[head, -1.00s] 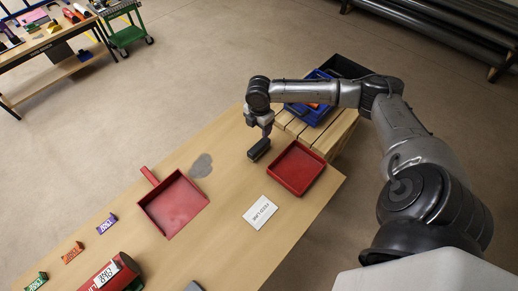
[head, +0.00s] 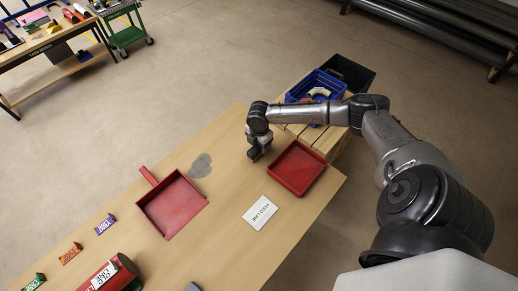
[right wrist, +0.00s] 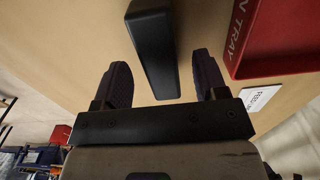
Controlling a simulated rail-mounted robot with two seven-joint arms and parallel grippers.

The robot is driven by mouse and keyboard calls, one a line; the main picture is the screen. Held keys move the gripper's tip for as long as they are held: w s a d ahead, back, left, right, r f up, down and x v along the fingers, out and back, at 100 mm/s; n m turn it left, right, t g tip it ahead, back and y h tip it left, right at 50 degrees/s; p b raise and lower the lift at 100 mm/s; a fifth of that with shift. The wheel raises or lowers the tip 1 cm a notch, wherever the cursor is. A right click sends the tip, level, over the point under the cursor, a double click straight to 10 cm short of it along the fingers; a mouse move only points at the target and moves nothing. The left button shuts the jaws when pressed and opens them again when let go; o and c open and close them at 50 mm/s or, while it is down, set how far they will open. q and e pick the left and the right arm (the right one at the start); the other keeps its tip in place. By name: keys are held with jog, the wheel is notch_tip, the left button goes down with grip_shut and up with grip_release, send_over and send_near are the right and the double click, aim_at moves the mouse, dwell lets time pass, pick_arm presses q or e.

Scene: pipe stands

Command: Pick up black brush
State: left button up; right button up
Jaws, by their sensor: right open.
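The black brush (right wrist: 152,50) lies on the wooden table, in the right wrist view between the two fingers and reaching past their tips. My right gripper (right wrist: 160,78) is open, with one finger on each side of the brush and a gap showing on both sides. In the head view my right gripper (head: 257,150) is low over the table, just left of the red tray, and hides most of the brush. I cannot tell whether the fingers touch the brush. My left gripper is not in view.
A red tray (head: 319,176) sits close to the right of the gripper and also shows in the right wrist view (right wrist: 285,66). A white label card (head: 260,212) and a red dustpan-shaped tray (head: 172,228) lie nearer. A blue crate (head: 330,85) stands behind the forearm.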

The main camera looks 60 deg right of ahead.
notch_tip(320, 180, down, 3)
jog(key=shift+r, duration=0.15)
jog(key=c, duration=1)
